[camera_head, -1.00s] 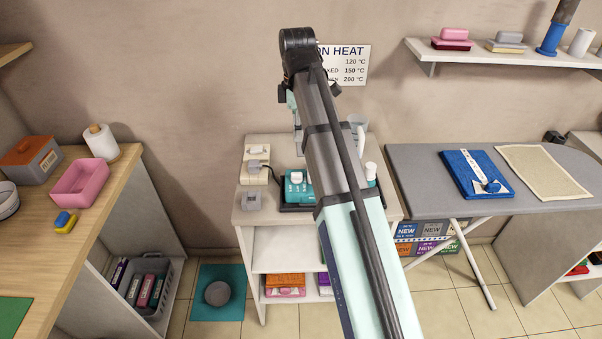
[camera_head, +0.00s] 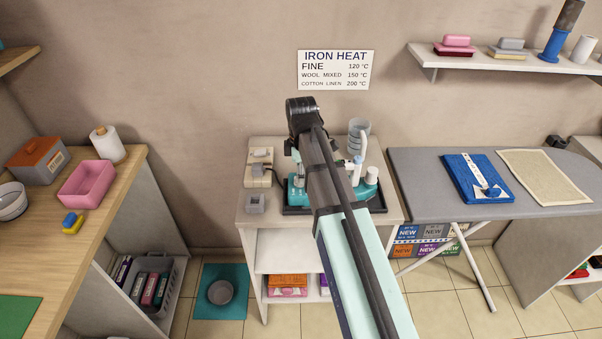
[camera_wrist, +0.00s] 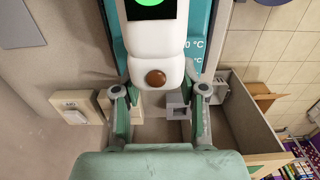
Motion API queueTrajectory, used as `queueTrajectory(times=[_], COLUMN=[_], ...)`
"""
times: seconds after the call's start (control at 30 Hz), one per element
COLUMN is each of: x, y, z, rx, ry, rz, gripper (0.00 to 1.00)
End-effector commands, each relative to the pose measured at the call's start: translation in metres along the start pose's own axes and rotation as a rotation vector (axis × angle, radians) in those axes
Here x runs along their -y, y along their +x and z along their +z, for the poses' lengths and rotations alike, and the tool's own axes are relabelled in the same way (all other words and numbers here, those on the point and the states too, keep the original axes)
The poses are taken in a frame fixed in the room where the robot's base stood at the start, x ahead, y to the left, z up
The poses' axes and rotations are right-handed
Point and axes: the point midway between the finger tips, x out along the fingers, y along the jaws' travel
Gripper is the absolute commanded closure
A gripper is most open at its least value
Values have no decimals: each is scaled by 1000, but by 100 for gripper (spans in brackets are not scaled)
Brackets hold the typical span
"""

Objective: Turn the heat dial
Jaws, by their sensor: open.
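The teal heat unit (camera_head: 297,190) stands on the small cabinet in the head view, largely hidden behind my arm. In the wrist view its teal face (camera_wrist: 198,50) carries "°C" print, with a green light (camera_wrist: 150,3) on a dark window at the top. A white rounded part with a brown spot (camera_wrist: 156,78) lies ahead of my gripper (camera_wrist: 160,92); I cannot tell for sure whether it is the heat dial. My gripper is open, with one finger on each side of this part's lower end. Contact cannot be made out.
The cabinet top (camera_head: 245,224) also holds a switch plate (camera_head: 259,167), a small grey box (camera_head: 256,203) and a clear jug (camera_head: 357,135). An "IRON HEAT" chart (camera_head: 336,70) hangs behind. An ironing board (camera_head: 420,168) stands to the right, a wooden counter (camera_head: 110,205) to the left.

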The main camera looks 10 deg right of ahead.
Motion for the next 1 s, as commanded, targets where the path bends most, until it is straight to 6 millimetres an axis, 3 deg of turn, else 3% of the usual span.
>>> queueTrajectory(times=[0.37, 0.47, 0.5, 1.0], x=[0, 0, 0, 1], y=[4, 4, 4, 4], z=[0, 0, 0, 0], rx=[0, 0, 0, 0], ry=[0, 0, 0, 59], rz=[0, 0, -1, -1], gripper=[58, 94, 100, 100])
